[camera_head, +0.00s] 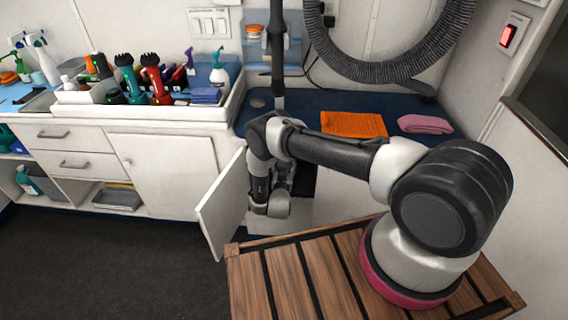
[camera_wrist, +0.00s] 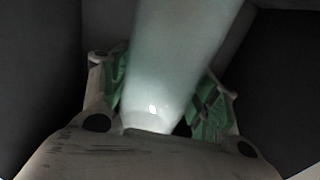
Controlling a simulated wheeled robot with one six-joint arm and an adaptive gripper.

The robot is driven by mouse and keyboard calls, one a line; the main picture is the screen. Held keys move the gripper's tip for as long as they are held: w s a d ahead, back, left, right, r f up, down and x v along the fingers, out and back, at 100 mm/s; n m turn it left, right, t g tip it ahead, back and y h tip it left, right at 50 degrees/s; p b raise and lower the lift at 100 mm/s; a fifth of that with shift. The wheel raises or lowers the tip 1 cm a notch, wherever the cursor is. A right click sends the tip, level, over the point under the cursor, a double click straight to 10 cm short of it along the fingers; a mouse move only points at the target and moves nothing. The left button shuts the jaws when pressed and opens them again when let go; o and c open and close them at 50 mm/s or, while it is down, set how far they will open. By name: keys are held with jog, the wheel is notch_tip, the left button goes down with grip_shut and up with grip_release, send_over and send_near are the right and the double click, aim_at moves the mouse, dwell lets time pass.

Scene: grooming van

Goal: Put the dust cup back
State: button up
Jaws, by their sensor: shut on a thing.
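The dust cup (camera_wrist: 180,55) appears to be the pale, smooth, translucent cylinder that fills the middle of the wrist view. My gripper (camera_wrist: 163,92) has its green-padded fingers on both sides of it and is shut on it. The cup's far end runs out of the top of the wrist view. In the head view my arm's end is low in front of the cupboard opening, just right of an open white door (camera_head: 222,203). The fingers and the cup are largely hidden there by my wrist.
The blue counter (camera_head: 300,100) above holds an orange cloth (camera_head: 353,124) and a pink towel (camera_head: 425,124). A grey hose (camera_head: 375,72) hangs above. White cabinets (camera_head: 165,170) stand left, with a tray of bottles and clippers on top. Dark floor (camera_head: 110,265) is clear at lower left.

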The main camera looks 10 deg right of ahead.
jog(key=shift+f, duration=0.15)
jog(key=o, duration=1)
jog(key=shift+r, duration=0.45)
jog(key=v, duration=1.2)
jog(key=shift+r, duration=0.2)
jog(key=shift+f, duration=0.1)
